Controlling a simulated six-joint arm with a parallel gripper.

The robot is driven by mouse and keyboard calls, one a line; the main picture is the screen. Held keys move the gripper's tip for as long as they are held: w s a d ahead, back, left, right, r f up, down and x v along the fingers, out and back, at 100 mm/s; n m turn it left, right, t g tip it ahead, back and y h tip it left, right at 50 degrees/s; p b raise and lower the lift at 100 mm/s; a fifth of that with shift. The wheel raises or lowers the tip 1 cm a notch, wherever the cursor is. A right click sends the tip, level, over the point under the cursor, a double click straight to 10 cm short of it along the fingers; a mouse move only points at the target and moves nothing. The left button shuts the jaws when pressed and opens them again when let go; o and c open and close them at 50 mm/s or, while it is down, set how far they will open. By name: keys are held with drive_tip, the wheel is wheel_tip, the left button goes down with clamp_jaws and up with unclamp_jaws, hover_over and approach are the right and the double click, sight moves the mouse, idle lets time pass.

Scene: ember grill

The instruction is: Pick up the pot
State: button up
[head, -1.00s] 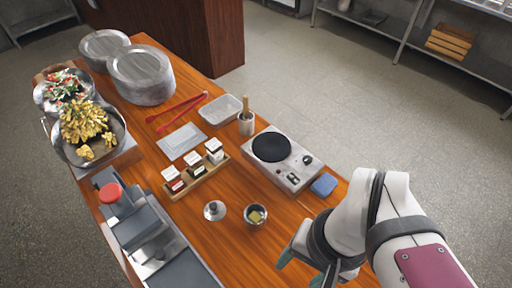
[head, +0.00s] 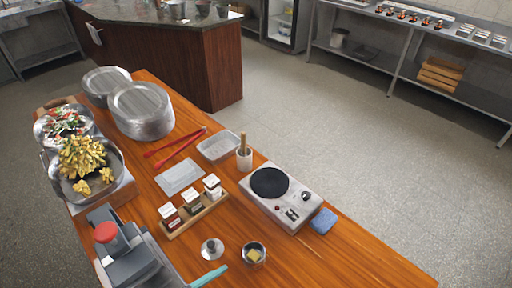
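The small metal pot (head: 254,263) stands on the wooden table near the bottom centre of the head view, with a yellowish piece inside. A small round metal lid with a dark knob (head: 212,249) lies on the table just left of it. Of my gripper (head: 209,277), only a teal fingertip shows at the bottom edge, in front of the lid and to the lower left of the pot, apart from the pot in the picture. The rest of the gripper is out of frame, so its opening is hidden.
A hot plate (head: 281,197) and blue sponge (head: 323,221) stand right of the pot. A rack of spice boxes (head: 195,215) is behind the lid, and a grey device with a red knob (head: 125,258) is at left. The table's right front is clear.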

sight(259, 249)
drive_tip(key=a+n, duration=0.1)
drive_tip(key=f+n+t+y, duration=0.1)
drive_tip(key=a+f+n+t, duration=0.1)
drive_tip(key=shift+s+a+f+n+y, duration=0.25)
drive_tip(key=shift+a+n+y, duration=0.05)
drive_tip(key=x, duration=1.5)
drive_tip(key=shift+w+f, duration=0.1)
clamp_jaws()
